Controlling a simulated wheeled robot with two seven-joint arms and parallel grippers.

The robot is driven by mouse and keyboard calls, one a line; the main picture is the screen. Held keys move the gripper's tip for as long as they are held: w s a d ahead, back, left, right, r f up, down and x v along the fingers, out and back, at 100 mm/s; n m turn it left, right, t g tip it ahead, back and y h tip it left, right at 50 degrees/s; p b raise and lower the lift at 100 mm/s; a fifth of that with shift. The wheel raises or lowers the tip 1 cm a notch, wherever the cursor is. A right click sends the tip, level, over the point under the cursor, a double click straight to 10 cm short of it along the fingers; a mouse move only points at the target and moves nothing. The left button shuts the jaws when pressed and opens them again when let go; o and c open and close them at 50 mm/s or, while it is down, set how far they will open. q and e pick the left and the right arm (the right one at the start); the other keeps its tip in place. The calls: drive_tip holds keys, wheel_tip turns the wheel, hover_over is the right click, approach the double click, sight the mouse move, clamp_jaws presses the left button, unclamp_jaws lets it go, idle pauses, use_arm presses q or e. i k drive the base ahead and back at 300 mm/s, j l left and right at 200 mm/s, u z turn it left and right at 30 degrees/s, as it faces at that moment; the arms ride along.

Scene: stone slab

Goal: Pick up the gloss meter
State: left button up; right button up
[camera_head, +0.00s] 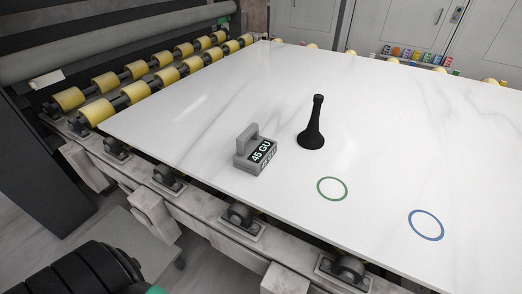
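The gloss meter (256,157) is a small grey block with a handle on top and a dark label reading "45 GU". It stands upright on the white stone slab (200,129), near the slab's front edge. Neither of my grippers shows in the head view. A dark, ribbed part with a bit of green is in the lower left corner, well apart from the gloss meter.
A black flared tool (312,128) stands upright just right of the gloss meter. A green ring (332,179) and a blue ring (426,225) are marked on the slab. Yellow rollers (105,83) line the back left. Several small coloured items (405,54) sit at the far right.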

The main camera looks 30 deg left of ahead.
sight(254, 151)
drive_tip(key=k+l+u, duration=0.1)
drive_tip(key=u, duration=1.3)
